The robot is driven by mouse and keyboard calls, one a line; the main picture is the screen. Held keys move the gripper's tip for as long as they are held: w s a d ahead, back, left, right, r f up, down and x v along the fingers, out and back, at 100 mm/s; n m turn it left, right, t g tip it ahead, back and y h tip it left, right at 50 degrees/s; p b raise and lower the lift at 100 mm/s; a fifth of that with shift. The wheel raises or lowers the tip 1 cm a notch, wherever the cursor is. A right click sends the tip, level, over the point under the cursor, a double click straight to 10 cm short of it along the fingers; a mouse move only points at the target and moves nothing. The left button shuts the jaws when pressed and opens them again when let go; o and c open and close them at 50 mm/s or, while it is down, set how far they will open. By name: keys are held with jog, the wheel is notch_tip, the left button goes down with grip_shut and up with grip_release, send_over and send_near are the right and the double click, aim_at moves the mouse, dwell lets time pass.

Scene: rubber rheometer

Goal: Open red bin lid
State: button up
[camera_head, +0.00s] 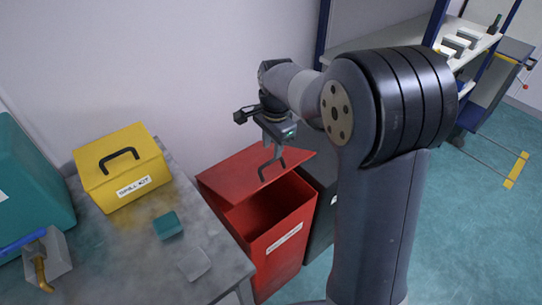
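The red bin (285,236) stands on the floor to the right of the grey bench. Its red lid (232,178) is raised at the back, toward the wall, and the dark inside of the bin shows in front of it. A dark handle (262,173) sits on the lid. My gripper (271,151) points down at the handle, at its upper end. The fingers are small and overlap the handle in this view, so I cannot tell whether they are closed on it.
A grey bench (138,262) on the left carries a yellow spill kit box (124,174), a small teal block (167,225) and a pale square piece (194,263). A dark bin (321,224) stands right beside the red bin. Shelving (395,42) stands at the back right.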

aim_at(271, 161)
jog(key=shift+w+a+f, duration=0.1)
jog(key=shift+w+f, duration=0.05)
jog(key=shift+f, duration=2.15)
grip_shut()
